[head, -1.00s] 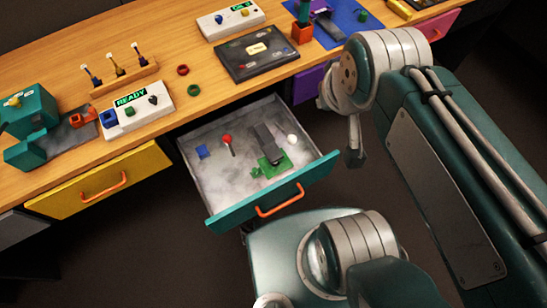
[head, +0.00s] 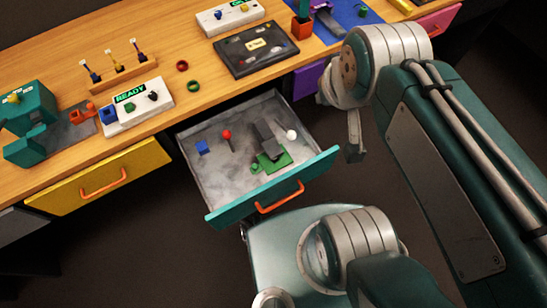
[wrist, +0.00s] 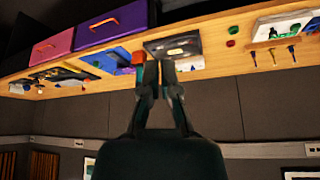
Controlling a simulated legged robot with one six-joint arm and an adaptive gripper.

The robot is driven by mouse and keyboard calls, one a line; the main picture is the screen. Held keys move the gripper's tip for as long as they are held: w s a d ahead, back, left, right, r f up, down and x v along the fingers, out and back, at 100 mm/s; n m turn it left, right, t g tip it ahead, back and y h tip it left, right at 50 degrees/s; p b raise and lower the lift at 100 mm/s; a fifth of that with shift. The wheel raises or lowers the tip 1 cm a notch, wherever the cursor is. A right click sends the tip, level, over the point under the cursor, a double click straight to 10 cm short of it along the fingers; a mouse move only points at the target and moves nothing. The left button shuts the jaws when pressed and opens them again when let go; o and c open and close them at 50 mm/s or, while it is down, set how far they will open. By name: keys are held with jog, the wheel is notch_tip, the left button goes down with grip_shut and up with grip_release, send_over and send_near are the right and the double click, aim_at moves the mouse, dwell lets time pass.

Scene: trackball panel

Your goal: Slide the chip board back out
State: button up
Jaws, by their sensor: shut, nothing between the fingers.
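I cannot tell for sure which thing is the chip board. A green board (head: 272,161) with a dark grey block on it lies in the open teal-fronted drawer. A dark flat panel (head: 256,50) with a pale label and several small parts lies on the desk; it also shows in the wrist view (wrist: 172,46). My gripper (head: 355,150) hangs right of the open drawer, apart from it. In the wrist view my gripper (wrist: 155,68) is shut and empty, its fingers in front of the desk edge.
A teal machine (head: 28,145) and a READY box (head: 137,103) stand at left. A red-orange pot (head: 301,28) stands near the blue mat.

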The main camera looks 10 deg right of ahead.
jog(key=o, duration=0.5)
jog(key=shift+w, duration=0.15)
jog(key=shift+o, duration=0.8)
jog(key=w+a+f+m+g+y, duration=0.1)
jog(key=w+a+f+g, duration=0.1)
jog(key=w+f, duration=0.3)
jog(key=shift+w+a+f+g, duration=0.2)
jog(key=shift+w+a+g, duration=0.25)
jog(key=shift+w, duration=0.4)
jog(key=m+g+y, duration=0.1)
jog(key=m+g, duration=0.3)
jog(key=g, duration=0.3)
send_over(254, 165)
jog(key=w+d, duration=0.2)
jog(key=w, duration=0.2)
notch_tip(254, 165, down, 28)
jog(key=x, duration=1)
jog(key=shift+f, duration=0.3)
grip_shut()
